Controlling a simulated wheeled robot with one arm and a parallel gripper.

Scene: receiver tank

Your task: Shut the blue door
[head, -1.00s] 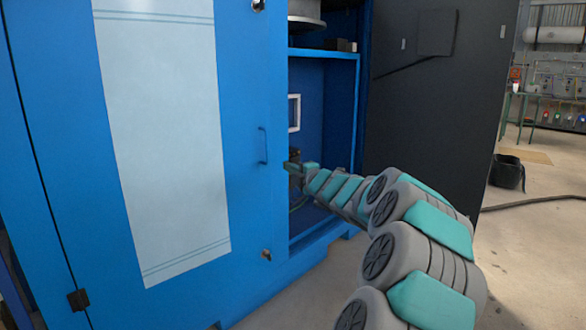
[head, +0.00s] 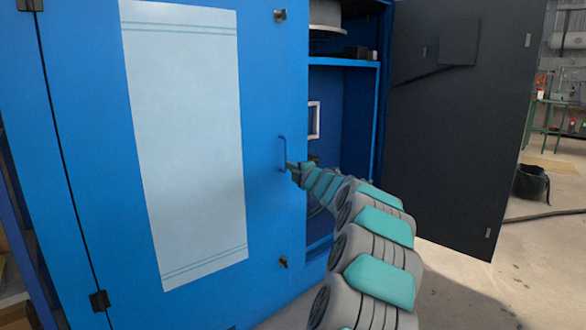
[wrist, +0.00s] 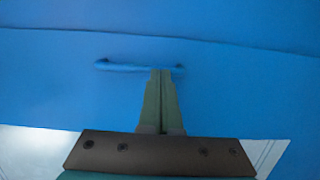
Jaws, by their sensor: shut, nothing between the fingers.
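The blue door (head: 268,230) carries a tall pale panel (head: 185,140) and has hinges on its left side. Its free edge borders the open part of the cabinet; I cannot tell how far ajar it stands. Its blue handle (head: 281,153) also shows in the wrist view (wrist: 125,66). My gripper (head: 290,166) is at the lower part of this handle. In the wrist view its two fingers (wrist: 160,73) are together, with their tips overlapping the right part of the handle. I cannot tell whether they touch it.
The cabinet's open bay right of the door shows a blue shelf (head: 345,62). A dark door (head: 450,140) stands wide open on the right. A black bucket (head: 531,183) and a hose (head: 540,216) are on the floor beyond. Floor right of my arm is clear.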

